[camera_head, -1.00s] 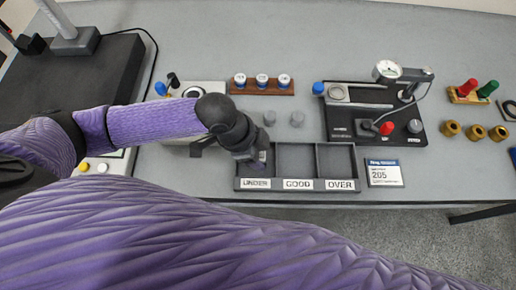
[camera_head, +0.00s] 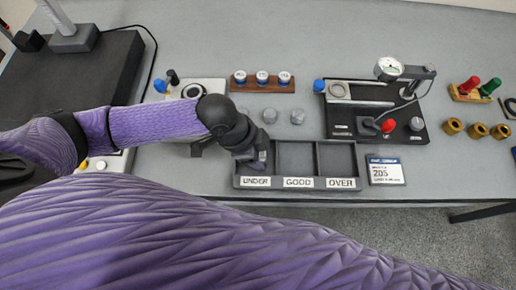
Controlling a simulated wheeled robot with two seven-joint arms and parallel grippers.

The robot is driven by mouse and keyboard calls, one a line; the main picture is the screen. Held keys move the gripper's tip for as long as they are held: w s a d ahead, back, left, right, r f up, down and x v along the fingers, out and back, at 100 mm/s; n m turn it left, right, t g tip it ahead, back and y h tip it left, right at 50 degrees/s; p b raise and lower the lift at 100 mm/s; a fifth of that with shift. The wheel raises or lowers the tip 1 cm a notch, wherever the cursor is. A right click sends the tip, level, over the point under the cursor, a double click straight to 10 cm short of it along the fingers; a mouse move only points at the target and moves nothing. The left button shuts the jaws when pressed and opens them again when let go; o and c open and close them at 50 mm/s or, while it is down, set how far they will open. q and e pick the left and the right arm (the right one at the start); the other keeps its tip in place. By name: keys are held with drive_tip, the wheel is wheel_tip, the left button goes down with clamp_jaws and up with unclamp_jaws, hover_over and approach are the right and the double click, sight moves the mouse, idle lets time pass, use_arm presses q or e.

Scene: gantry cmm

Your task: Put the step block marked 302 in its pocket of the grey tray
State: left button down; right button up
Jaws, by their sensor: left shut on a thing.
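The grey tray (camera_head: 298,183) lies near the front edge of the table, with three pockets labelled UNDER, GOOD and OVER. My left gripper (camera_head: 259,163) points down at the UNDER pocket on the left. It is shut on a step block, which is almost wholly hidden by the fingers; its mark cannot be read. The GOOD and OVER pockets look empty. Two small grey step blocks, one on the left (camera_head: 269,116) and one on the right (camera_head: 297,117), stand on the table behind the tray; no mark is readable on them. My right gripper is not in view.
A dial gauge stand (camera_head: 375,120) is at the back right of the tray. A card reading 205 (camera_head: 385,171) lies right of the tray. A wooden rack with white-topped pieces (camera_head: 262,86) is behind the blocks. Brass rings (camera_head: 478,130) lie far right.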

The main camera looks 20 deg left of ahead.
use_arm(q)
unclamp_jaws()
wheel_tip(320, 180, up, 5)
drive_tip(key=p, duration=0.5)
drive_tip(key=shift+f, duration=0.2)
wheel_tip(320, 180, up, 3)
drive_tip(key=p, duration=0.3)
drive_tip(key=shift+f, duration=0.35)
